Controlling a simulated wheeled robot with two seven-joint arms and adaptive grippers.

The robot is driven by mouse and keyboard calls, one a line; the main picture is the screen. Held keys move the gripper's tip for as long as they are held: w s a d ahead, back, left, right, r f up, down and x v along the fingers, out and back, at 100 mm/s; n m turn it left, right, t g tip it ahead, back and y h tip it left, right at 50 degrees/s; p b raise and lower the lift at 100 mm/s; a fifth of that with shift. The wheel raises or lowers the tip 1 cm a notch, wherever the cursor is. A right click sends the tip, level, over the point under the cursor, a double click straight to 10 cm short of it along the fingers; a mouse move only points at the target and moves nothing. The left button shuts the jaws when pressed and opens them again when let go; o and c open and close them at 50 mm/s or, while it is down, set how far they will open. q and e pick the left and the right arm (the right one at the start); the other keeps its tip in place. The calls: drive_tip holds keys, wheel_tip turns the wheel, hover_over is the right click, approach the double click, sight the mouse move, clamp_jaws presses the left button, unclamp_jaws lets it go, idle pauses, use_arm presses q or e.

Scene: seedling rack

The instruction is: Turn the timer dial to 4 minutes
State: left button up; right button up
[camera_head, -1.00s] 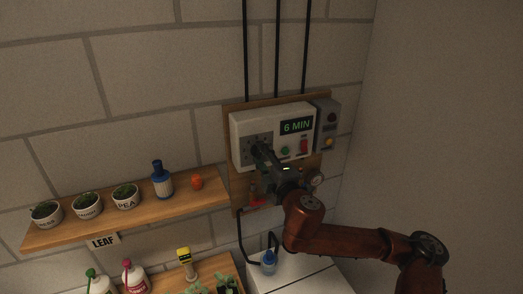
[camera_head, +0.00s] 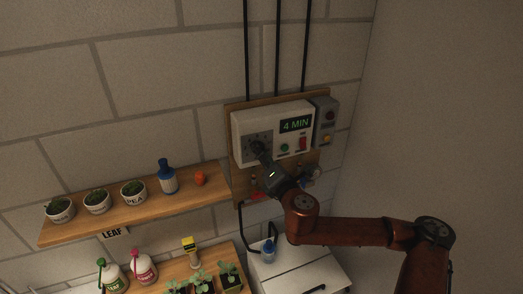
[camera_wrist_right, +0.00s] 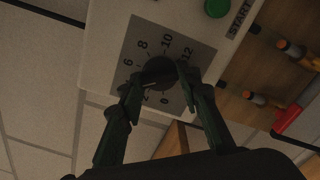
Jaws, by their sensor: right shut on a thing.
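The white timer box (camera_head: 243,125) is mounted on a wooden board on the wall. Its display (camera_head: 296,125) reads 4 MIN. The round black dial (camera_wrist_right: 159,72) sits on a grey scale with numbers in the right wrist view. My right gripper (camera_wrist_right: 158,84) is shut on the dial, one finger on each side of it. The left gripper is not in view.
A green button (camera_head: 285,147) and a red switch (camera_head: 302,144) are right of the dial. A grey box (camera_head: 327,120) adjoins the timer. A shelf (camera_head: 150,209) with pots and a blue bottle (camera_head: 167,177) is at left.

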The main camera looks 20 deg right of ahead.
sight(257, 121)
drive_tip(key=shift+f+n, duration=0.3)
drive_tip(key=shift+n, duration=0.1)
drive_tip(key=o, duration=1.2)
drive_tip(key=shift+s+r, duration=0.1)
drive_tip(key=shift+r, duration=0.05)
drive_tip(key=shift+c, duration=0.2)
wheel_tip(257, 121, up, 10)
drive_tip(key=shift+a+f, duration=0.1)
drive_tip(key=shift+f, duration=0.15)
drive_tip(key=shift+d+r, duration=0.25)
drive_tip(key=shift+r, duration=0.05)
drive_tip(key=shift+a, duration=0.1)
drive_tip(key=shift+c, duration=0.3)
